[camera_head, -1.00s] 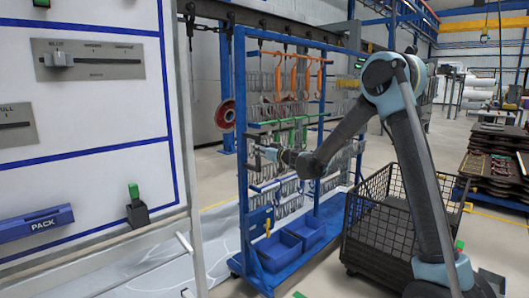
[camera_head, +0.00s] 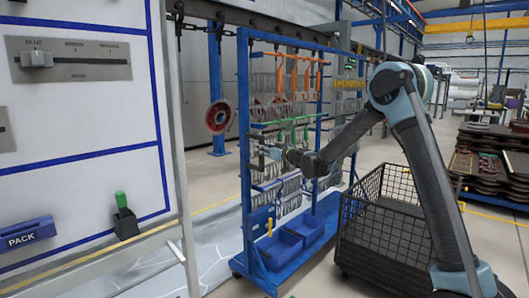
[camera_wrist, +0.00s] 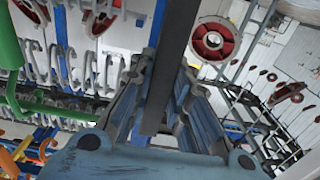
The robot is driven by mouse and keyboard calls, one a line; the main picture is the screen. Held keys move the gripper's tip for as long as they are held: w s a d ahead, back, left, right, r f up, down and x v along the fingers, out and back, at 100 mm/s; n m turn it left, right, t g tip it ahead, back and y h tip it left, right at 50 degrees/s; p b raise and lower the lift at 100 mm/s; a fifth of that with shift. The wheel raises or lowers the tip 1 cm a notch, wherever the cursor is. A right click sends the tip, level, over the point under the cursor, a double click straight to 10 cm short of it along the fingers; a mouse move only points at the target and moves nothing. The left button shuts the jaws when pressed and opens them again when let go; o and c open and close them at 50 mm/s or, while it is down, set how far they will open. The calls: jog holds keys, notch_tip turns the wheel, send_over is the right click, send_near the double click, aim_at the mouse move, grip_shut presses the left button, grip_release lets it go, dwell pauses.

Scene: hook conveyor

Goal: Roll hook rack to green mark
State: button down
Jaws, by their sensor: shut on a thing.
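The hook rack (camera_head: 244,180) is a tall blue frame on a low blue base, left of centre in the head view. Rows of grey, orange and green hooks hang in it. My gripper (camera_head: 262,151) reaches in from the right at mid height of the rack. In the wrist view, my gripper (camera_wrist: 165,112) is shut with its fingers on both sides of a dark bar (camera_wrist: 175,50). The exact contact is partly hidden in the head view. I cannot make out a green floor mark in the current views.
A black wire basket cart (camera_head: 385,235) stands right of the rack, under my arm. Two blue bins (camera_head: 280,248) sit on the rack's base. A white panel (camera_head: 85,120) stands at the left. An overhead rail (camera_head: 270,22) runs above. Stacked parts (camera_head: 485,160) lie at the right.

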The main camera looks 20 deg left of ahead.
jog(key=c, duration=1.5)
grip_release()
jog(key=v, duration=1.2)
